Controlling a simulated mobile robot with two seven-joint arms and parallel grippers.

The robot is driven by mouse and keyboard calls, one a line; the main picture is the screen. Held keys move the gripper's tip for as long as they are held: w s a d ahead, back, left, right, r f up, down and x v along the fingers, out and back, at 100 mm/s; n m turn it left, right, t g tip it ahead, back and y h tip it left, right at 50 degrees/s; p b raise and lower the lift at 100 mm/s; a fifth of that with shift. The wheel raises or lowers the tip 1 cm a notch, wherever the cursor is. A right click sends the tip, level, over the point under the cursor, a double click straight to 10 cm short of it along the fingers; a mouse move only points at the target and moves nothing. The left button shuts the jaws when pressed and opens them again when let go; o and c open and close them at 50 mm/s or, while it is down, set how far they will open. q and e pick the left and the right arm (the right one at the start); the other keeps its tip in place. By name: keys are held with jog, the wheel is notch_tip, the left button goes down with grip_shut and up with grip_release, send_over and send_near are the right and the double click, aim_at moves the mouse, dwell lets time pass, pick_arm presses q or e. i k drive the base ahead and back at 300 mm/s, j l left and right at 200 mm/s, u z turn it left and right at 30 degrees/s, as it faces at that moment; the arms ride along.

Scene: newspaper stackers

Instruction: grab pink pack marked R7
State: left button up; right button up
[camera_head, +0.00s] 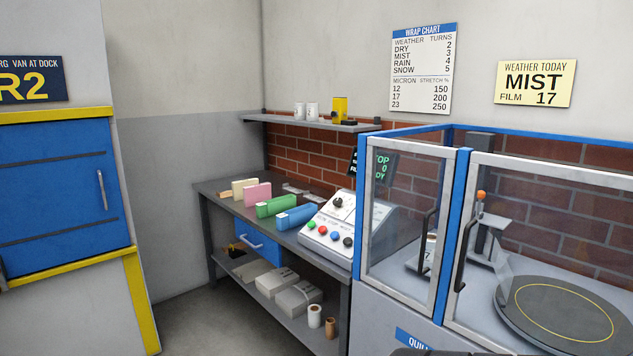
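A pink pack (258,192) stands on the dark grey workbench (212,188), between a cream pack (242,187) and a green pack (277,205). A blue pack (297,216) stands nearest in the same row. No marking on the pink pack is legible at this size, so I cannot tell if it reads R7. Neither of my grippers is clearly in view. A dark shape shows at the bottom edge, too cut off to identify.
A sloped control panel (337,228) with coloured buttons sits right of the packs. A blue-framed glass enclosure (460,215) with a round turntable (560,312) fills the right. A lower shelf holds pale bundles (276,281). A blue shutter (55,190) is left. Floor before the bench looks clear.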

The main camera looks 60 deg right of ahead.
aim_at(252, 195)
jog(key=i+l+z, duration=0.2)
jog(key=l+z, duration=0.2)
jog(key=i+l+z, duration=0.2)
jog(key=z, duration=0.15)
jog(key=i+l+z, duration=0.2)
jog(key=i+z, duration=0.2)
jog(key=i+l+z, duration=0.1)
jog(key=z, duration=0.25)
jog(key=i, duration=0.1)
